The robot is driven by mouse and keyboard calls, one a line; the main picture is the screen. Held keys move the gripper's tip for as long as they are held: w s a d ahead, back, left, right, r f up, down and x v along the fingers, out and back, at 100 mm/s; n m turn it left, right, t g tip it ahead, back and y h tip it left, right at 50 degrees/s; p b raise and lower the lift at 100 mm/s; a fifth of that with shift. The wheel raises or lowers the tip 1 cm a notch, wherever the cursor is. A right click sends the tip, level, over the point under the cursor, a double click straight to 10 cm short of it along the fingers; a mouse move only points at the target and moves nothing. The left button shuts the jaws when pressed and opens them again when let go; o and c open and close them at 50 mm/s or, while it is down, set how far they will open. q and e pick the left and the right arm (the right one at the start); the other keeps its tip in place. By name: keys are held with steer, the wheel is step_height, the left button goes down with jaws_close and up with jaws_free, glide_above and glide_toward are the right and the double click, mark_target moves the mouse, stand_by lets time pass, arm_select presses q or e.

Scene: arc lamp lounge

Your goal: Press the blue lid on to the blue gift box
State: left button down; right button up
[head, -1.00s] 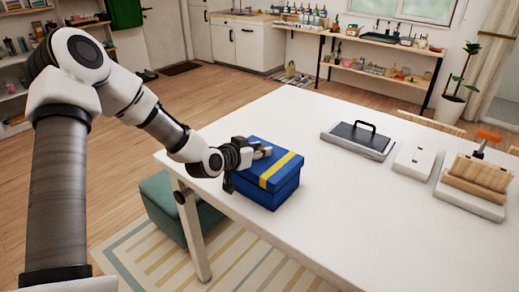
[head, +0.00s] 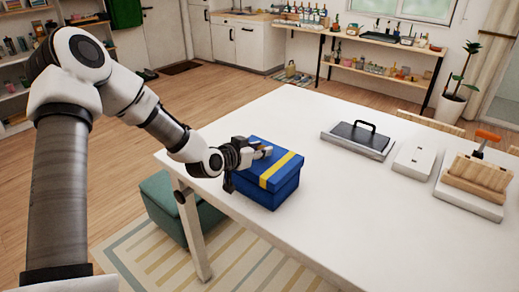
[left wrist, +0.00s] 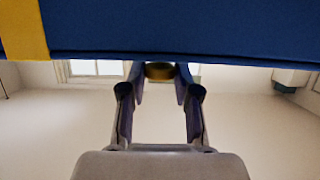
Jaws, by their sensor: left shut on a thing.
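The blue gift box (head: 277,197) stands on the white table near its left corner. The blue lid (head: 283,162), with a yellow ribbon band, sits on top of it and looks about level. I cannot tell whether it is fully down. My left gripper (head: 264,152) is over the lid's left side. In the left wrist view the lid (left wrist: 200,28) fills the top edge. There the left gripper's fingertips (left wrist: 160,70) are shut on a small gold piece, which looks like the lid's knob. My right gripper is not in view.
On the white table (head: 340,210), a dark panel with a handle (head: 360,136), a white plate (head: 413,160) and a wooden block with an orange-handled tool (head: 478,177) lie to the right. The table between them and the box is clear. A green stool (head: 178,205) stands below.

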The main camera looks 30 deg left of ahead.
mark_target(254, 162)
arm_select(q)
steer(key=shift+f+b, duration=1.6)
steer(key=shift+f, duration=0.45)
steer(key=c, duration=0.7)
jaws_free()
steer(key=shift+c, duration=0.2)
steer(key=v, duration=0.7)
steer(key=shift+a, duration=0.1)
steer(key=shift+s+r, duration=0.1)
steer(key=shift+s, duration=0.15)
